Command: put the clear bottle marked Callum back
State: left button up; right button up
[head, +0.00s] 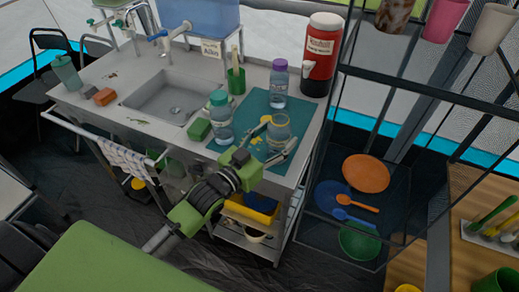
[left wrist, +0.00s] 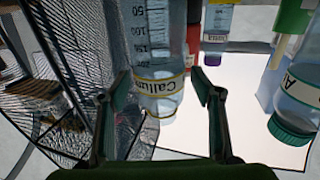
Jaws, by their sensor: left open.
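The clear bottle marked Callum (head: 278,132) stands on the teal mat near the counter's front edge, with a yellow band near its top. In the left wrist view, the bottle (left wrist: 152,40) shows measuring marks and a yellow-edged label reading Callum. My left gripper (head: 271,150) is open, its fingers reaching to either side of the bottle. In the left wrist view, the bottle lies between the open fingertips (left wrist: 165,86), with a visible gap at the right finger. Whether the left finger touches it, I cannot tell. My right gripper is not in view.
A teal-capped bottle (head: 221,122) and a purple-capped bottle (head: 278,88) stand close by. A red dispenser (head: 319,58) is behind on the right, a green cup (head: 236,80) behind. The sink (head: 172,97) lies left. A dark wire rack (head: 400,95) stands right of the counter.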

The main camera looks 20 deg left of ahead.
pick_arm(q)
jog(key=b+v, duration=0.1)
jog(key=v, duration=1)
jog(key=shift+w, duration=0.1)
jog(key=s+f+n+g+y, duration=0.1)
jog(key=s+f+g+y, duration=0.1)
jog(key=s+f+g, duration=0.4)
jog(key=s+f+g+y, duration=0.2)
jog(key=s+f+g, duration=0.15)
jog(key=f, duration=0.55)
jog(key=s+f+g+y, duration=0.1)
jog(key=s+f+g, duration=0.25)
jog(key=s, duration=0.75)
notch_tip(320, 180, down, 27)
jog(key=s+g, duration=0.2)
jog(key=s+a+f+g, duration=0.1)
jog(key=s+a+f, duration=0.1)
jog(key=s+f, duration=1.2)
jog(key=s, duration=0.2)
jog(key=shift+s+a+f, duration=0.3)
jog(key=shift+s+a, duration=0.05)
